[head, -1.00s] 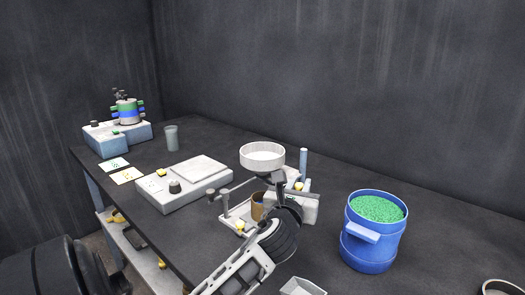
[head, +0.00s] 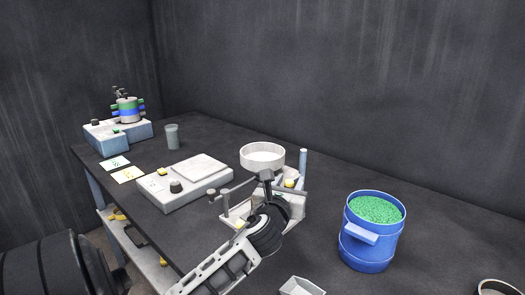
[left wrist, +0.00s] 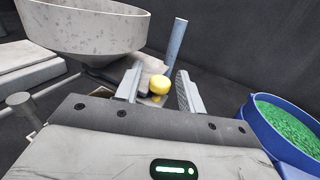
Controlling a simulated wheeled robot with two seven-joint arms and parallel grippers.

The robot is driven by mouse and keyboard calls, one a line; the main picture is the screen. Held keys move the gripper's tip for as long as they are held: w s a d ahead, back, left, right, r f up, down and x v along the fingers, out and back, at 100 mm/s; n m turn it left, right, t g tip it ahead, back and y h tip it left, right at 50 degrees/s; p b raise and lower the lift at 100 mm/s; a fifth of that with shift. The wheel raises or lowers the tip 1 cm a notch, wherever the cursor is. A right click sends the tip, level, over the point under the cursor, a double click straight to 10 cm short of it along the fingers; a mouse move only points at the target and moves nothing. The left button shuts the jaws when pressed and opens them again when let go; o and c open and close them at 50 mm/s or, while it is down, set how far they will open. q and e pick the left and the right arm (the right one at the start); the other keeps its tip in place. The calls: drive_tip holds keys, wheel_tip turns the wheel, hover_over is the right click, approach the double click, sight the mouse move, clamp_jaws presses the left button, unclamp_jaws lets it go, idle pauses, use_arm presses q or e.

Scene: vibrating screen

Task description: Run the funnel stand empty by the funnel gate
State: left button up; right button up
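The funnel stand has a white bowl-shaped funnel (head: 262,157), which fills the upper left of the left wrist view (left wrist: 80,28). No contents are visible inside the bowl. A yellow knob (left wrist: 158,83), seemingly the funnel gate's, lies between my open fingers in the left wrist view. A gap shows on both sides of it. In the head view the knob (head: 289,183) is small beside the blue post (head: 303,165). My left gripper (left wrist: 160,92) is at the stand, just right of the funnel. My arm hides the lower stand and anything under the spout. My right gripper is out of view.
A blue bucket of green granules (head: 372,238) stands right of the stand. A white scale-like box (head: 183,185) is at left, with a grey cup (head: 171,136) and a blue-grey machine (head: 118,135) behind. A small pale tray (head: 302,287) is near the front edge.

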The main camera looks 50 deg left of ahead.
use_arm(q)
drive_tip(key=p+v, duration=0.1)
drive_tip(key=v, duration=0.2)
drive_tip(key=shift+s+d, duration=0.15)
drive_tip(key=shift+s, duration=0.1)
drive_tip(key=shift+p+v, duration=0.4)
drive_tip(key=shift+v, duration=0.65)
